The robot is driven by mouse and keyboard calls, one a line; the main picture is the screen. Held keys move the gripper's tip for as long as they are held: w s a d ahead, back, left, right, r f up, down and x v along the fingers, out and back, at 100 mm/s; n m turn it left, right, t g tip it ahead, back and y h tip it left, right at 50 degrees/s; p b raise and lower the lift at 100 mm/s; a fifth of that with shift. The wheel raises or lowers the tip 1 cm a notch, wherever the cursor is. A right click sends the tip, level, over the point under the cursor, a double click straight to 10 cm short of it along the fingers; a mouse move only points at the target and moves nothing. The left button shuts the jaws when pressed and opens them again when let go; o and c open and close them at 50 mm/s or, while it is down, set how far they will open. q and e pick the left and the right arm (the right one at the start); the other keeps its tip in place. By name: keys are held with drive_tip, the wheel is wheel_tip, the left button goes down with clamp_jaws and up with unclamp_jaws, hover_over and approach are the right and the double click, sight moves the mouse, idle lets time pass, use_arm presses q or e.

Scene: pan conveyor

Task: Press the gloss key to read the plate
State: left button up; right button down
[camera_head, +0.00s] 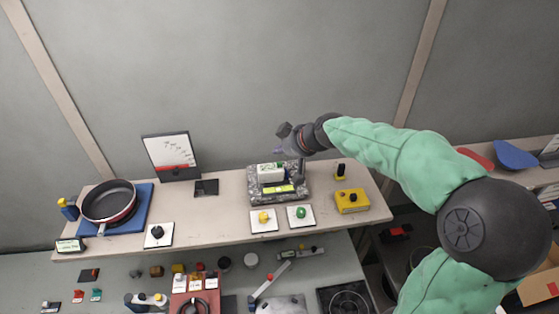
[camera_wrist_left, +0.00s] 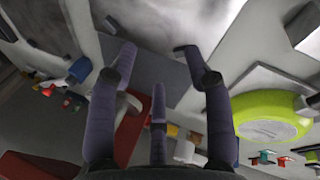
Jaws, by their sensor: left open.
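A small white-and-green instrument (camera_head: 270,172) with a lit yellow-green display (camera_head: 278,189) sits on a speckled grey block (camera_head: 302,195) on the bench. Round keys on white square plates stand in front: one yellow (camera_head: 264,217), one green (camera_head: 301,212), and a black one (camera_head: 157,232) further left. I cannot read which is the gloss key. A pan (camera_head: 108,202) lies on a blue mat (camera_head: 142,200). My right gripper (camera_head: 288,143) is above and behind the instrument; its fingers are too small to judge. My left gripper (camera_wrist_left: 158,70) is open and empty in the left wrist view.
A yellow box (camera_head: 352,201) is right of the keys. A lower surface in front holds several small items and a red case (camera_head: 190,305). A yellow-green round object (camera_wrist_left: 265,112) shows in the left wrist view.

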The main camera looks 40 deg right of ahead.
drive_tip(key=shift+r+p, duration=0.7)
drive_tip(key=shift+r, duration=0.65)
drive_tip(key=shift+f, duration=0.15)
